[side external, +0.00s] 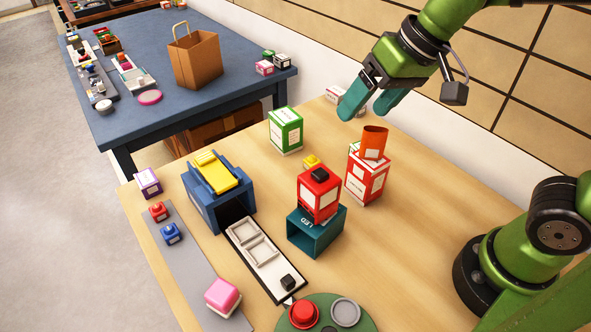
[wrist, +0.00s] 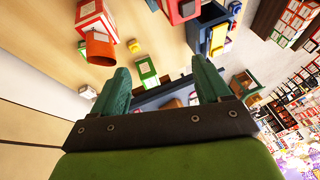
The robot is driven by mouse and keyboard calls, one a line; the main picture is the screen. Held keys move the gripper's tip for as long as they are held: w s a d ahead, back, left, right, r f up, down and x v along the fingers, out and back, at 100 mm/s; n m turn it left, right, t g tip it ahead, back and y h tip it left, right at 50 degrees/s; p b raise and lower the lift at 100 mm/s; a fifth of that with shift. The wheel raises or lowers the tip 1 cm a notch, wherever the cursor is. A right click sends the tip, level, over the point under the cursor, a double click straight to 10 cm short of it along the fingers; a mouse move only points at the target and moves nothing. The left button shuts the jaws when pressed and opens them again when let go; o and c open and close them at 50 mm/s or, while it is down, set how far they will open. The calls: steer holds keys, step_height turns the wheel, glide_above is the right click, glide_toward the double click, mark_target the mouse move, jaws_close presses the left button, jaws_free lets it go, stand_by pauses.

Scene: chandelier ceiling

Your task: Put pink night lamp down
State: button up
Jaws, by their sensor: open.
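The pink night lamp (side external: 222,295), a rounded pink cube on a white base, stands upright on the grey strip (side external: 190,250) at the front left of the wooden table in the side external view. I cannot make it out in the wrist view. My gripper (side external: 365,110) is high over the far right part of the table, well away from the lamp. Its two teal fingers are spread apart with nothing held. The wrist view also shows my gripper (wrist: 162,75) open, with the green box (wrist: 147,72) beyond the fingers.
A green box (side external: 286,131), a red-and-white box (side external: 364,185) with an orange cup (side external: 374,142), and a red lamp (side external: 319,192) on a teal LED stand (side external: 304,240) stand mid-table. A blue machine (side external: 207,200) and white tray (side external: 265,258) are left.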

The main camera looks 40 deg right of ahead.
steer(key=s+d+f+m+t, duration=0.1)
steer(key=s+d+m+t, duration=0.1)
steer(key=s+d, duration=0.3)
steer(key=d, duration=0.3)
steer(key=shift+s+f+m+t+h, duration=0.3)
steer(key=shift+s+f, duration=0.05)
steer(key=shift+s, duration=0.05)
stand_by(0.6)
